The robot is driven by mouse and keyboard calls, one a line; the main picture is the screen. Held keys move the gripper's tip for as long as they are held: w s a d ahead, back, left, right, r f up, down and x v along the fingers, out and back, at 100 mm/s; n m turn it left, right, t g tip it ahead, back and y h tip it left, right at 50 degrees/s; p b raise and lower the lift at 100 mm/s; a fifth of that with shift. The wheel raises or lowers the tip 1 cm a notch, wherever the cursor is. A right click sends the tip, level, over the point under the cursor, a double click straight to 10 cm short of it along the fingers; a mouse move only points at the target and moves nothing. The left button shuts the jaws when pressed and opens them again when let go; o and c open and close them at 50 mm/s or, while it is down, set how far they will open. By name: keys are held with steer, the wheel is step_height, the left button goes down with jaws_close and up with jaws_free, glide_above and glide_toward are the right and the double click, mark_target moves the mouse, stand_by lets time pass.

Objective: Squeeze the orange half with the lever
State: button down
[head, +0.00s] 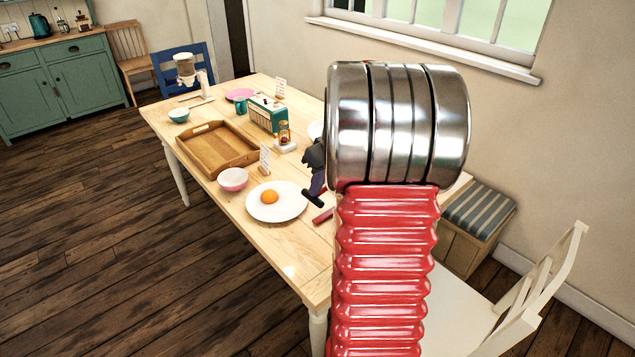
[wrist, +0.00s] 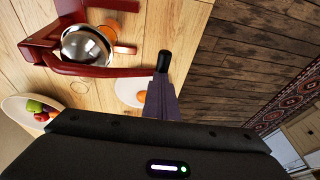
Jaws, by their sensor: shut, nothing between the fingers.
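The red juicer (wrist: 50,38) shows in the wrist view, with a chrome dome (wrist: 88,46) and an orange-coloured rim (wrist: 106,34) beside it. I cannot tell whether that rim is fruit. Its lever (wrist: 115,71) reaches sideways to a black grip (wrist: 164,60). My gripper (wrist: 162,84) is shut and empty, its purple fingertips close to that grip; contact is unclear. An orange piece (head: 269,197) lies on a white plate (head: 290,209); whether it is whole or half is unclear. In the head view my arm hides most of the juicer; my gripper (head: 317,184) shows left of it.
A pink bowl (head: 232,179), a wooden tray (head: 195,137), a green radio (head: 268,113) and a small card stand (head: 265,159) share the table (head: 265,238). A fruit bowl (wrist: 30,112) stands beyond the juicer. A white chair (head: 535,290) stands at right.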

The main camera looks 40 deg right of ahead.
steer(key=shift+f, duration=0.15)
steer(key=shift+r, duration=0.6)
steer(key=v, duration=1.2)
steer(key=shift+w+r, duration=0.25)
steer(key=shift+r, duration=0.1)
stand_by(1.9)
steer(key=s+a+r+h, duration=0.1)
steer(key=s+a, duration=0.1)
steer(key=a, duration=1.9)
steer(key=s+a+f+t, duration=0.1)
steer(key=s+a+f, duration=0.1)
steer(key=s+a, duration=0.3)
steer(key=s+a+f+t, duration=0.1)
steer(key=s+a+f, duration=0.2)
steer(key=a, duration=0.7)
steer(key=shift+s+n, duration=0.4)
steer(key=shift+s, duration=0.8)
